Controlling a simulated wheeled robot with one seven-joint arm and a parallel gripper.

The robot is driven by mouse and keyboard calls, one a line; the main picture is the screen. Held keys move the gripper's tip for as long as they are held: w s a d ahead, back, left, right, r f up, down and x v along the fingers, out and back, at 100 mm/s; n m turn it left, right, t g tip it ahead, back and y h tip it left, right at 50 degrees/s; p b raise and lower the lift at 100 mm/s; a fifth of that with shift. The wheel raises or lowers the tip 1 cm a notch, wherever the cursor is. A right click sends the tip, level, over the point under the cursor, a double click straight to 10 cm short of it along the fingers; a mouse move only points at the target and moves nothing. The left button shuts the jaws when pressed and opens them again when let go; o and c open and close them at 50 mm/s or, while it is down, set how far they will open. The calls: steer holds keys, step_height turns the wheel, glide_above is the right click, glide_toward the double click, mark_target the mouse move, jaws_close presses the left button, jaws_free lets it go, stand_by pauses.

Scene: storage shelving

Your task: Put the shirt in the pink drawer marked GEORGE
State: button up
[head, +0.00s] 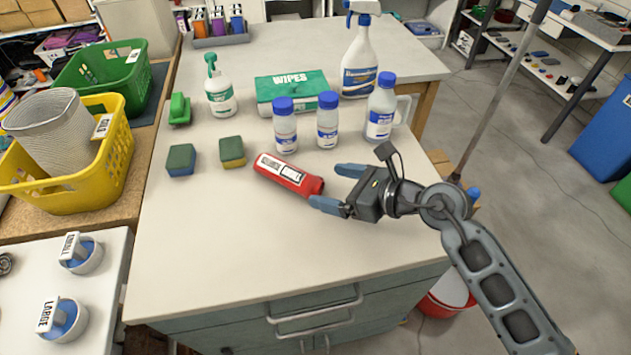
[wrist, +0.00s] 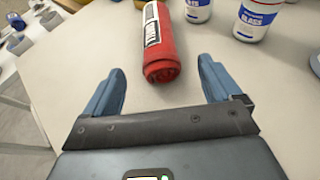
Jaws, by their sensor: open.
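A red roll (head: 288,175) with a white and black label lies on the worktable; it looks like rolled cloth and may be the shirt. Its near end shows a coiled face in the wrist view (wrist: 163,62). My gripper (head: 327,186) is open and low over the table, with its blue fingers pointing at the roll's near end. In the wrist view, the gripper (wrist: 161,68) has one finger on each side of the roll's end, with gaps on both sides. No pink drawer marked GEORGE is in view.
Several blue-capped bottles (head: 285,128), a wipes box (head: 292,88) and spray bottles (head: 221,92) stand behind the roll. Two sponges (head: 181,160) lie to its left. The table front (head: 220,240) is clear. Yellow (head: 73,185) and green baskets stand at left.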

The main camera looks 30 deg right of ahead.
steer(key=shift+v, duration=2.2)
steer(key=shift+s, duration=0.15)
steer(key=s+a+r+n+t+h, duration=0.1)
steer(key=s+r+n+h, duration=0.1)
steer(key=s+n, duration=0.8)
steer(key=s+a+r+n+t+h, duration=0.1)
steer(key=s+a+r+n+h, duration=0.1)
steer(key=s+n, duration=0.8)
steer(key=s+a+r+n+t+h, duration=0.1)
steer(key=s+r+n+h, duration=0.1)
steer(key=s+n, duration=0.8)
steer(key=shift+a+r+n, duration=0.4)
steer(key=shift+r+n, duration=0.35)
steer(key=shift+n, duration=0.45)
steer(key=shift+s+a+f+m, duration=0.15)
steer(key=shift+s+m, duration=0.25)
steer(key=shift+m, duration=0.5)
steer(key=shift+a, duration=0.1)
